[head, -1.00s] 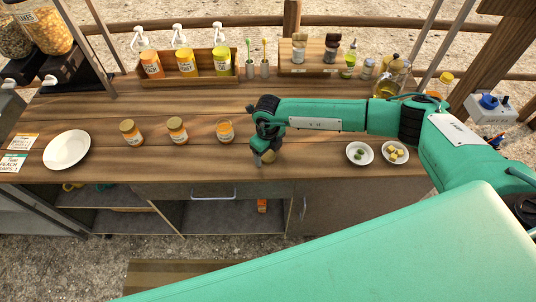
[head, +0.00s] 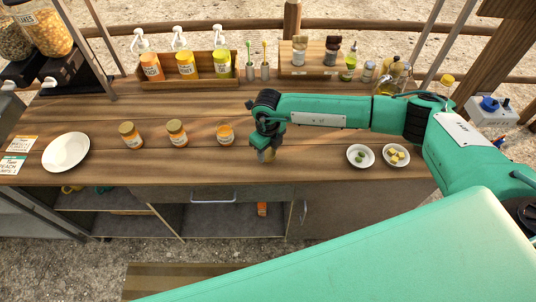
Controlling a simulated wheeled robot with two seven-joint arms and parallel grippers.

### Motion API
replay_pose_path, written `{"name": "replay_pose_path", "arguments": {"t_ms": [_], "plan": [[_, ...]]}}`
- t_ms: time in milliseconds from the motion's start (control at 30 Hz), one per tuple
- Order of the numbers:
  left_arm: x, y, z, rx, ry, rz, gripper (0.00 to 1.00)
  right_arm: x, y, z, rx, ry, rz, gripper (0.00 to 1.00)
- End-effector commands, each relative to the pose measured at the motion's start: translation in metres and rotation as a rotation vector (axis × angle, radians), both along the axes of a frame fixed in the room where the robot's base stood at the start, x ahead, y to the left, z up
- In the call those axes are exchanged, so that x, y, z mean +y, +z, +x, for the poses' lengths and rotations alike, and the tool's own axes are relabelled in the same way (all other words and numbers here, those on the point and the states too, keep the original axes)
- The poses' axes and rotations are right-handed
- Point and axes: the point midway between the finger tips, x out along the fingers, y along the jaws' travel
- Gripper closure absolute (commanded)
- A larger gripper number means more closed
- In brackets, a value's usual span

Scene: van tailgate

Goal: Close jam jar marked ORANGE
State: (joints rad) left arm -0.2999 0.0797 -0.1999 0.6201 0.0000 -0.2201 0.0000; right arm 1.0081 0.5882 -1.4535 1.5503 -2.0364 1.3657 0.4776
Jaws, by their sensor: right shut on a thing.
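Three jam jars stand in a row on the wooden counter (head: 330,160). The left jar (head: 132,141) and the middle jar (head: 177,139) have gold lids. The right jar (head: 225,136) shows no gold lid, and its top looks open. The jar labels are too small to read. My right gripper (head: 267,153) points down near the counter's front edge, to the right of the open jar and apart from it. It is shut on a small gold-brown thing that looks like a jar lid (head: 269,155), partly hidden by the fingers. My left gripper is out of view.
A white plate (head: 66,152) and cards (head: 13,166) lie at the left. Two small bowls (head: 361,156) (head: 396,155) stand right of my gripper. A bottle rack (head: 190,82) and a spice shelf (head: 310,68) line the back. The counter between jars and rack is clear.

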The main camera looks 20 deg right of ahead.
Motion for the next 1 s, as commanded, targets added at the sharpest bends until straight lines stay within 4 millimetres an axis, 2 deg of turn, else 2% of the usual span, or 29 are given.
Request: {"name": "replay_pose_path", "arguments": {"t_ms": [200, 400, 500, 700, 1000], "plan": [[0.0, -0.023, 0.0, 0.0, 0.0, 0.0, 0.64, -0.001, 0.058, 0.002, -0.007, 0.001, 0.002, 0.75], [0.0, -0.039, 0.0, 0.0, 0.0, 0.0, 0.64, 0.0, 0.115, 0.001, -0.006, 0.001, 0.001, 0.75], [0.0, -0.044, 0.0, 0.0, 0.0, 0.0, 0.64, 0.0, 0.138, 0.001, -0.005, 0.001, 0.001, 0.75], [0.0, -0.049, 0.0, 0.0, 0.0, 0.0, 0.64, 0.0, 0.165, 0.0, -0.001, 0.0, 0.0, 0.75], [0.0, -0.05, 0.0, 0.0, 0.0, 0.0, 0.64, 0.0, 0.174, 0.0, -0.001, 0.0, 0.0, 0.75]]}}
